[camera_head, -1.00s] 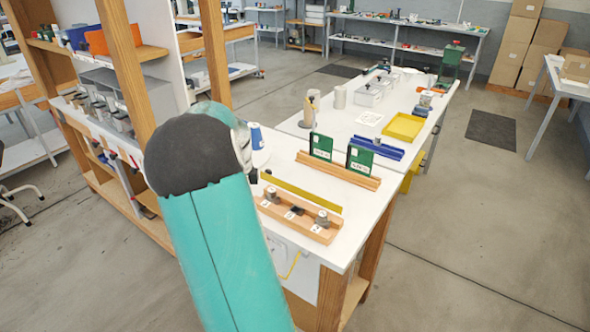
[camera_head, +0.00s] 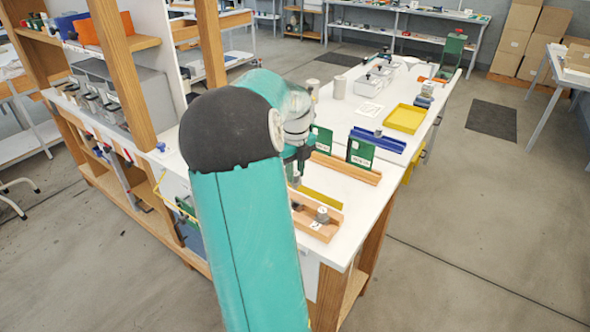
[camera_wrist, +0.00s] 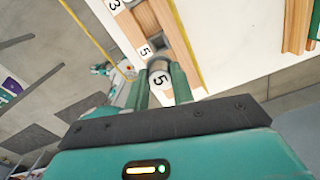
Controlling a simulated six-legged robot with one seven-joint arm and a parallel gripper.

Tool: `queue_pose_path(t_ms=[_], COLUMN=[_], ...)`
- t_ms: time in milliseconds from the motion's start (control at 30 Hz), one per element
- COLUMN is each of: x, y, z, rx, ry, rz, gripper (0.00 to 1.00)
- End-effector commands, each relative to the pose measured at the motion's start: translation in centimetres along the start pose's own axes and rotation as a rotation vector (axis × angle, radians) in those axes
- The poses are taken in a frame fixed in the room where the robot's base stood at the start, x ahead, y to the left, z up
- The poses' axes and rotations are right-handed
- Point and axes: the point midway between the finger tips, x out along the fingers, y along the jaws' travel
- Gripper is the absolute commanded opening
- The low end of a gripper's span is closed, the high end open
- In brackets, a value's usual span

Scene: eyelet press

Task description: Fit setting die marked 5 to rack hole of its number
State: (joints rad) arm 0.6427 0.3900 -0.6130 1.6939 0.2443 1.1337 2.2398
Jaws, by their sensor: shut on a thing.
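My gripper (camera_wrist: 160,72) is shut on a grey, round setting die with a white label reading 5 (camera_wrist: 160,82). The wooden rack (camera_wrist: 174,28) lies just beyond the die in the wrist view. White labels reading 3 and 5 show on it, and the 5 label is close to the held die. A dark recess or block shows between them; I cannot tell which. The die overlaps the rack in this view, and contact is unclear. In the head view, my arm hides the rack's left part; a grey die (camera_head: 322,214) stands at its right end.
A yellow strip (camera_head: 319,198) lies behind the rack. Green upright plates (camera_head: 361,154) stand by a wooden rail (camera_head: 345,168). Farther back are a blue holder (camera_head: 378,140) and a yellow tray (camera_head: 405,119). The white table (camera_head: 366,205) is clear right of the rack.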

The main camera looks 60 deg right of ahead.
Motion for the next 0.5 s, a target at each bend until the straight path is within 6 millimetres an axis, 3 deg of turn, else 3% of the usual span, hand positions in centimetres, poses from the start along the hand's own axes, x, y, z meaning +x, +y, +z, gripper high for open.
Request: queue_pose_path(t_ms=[167, 500], x=[0.5, 3.4], y=[0.1, 0.1], z=[0.1, 0.0], rx=[-0.001, -0.002], ry=[0.0, 0.001], rz=[0.001, 0.001], gripper=[0.0, 0.0])
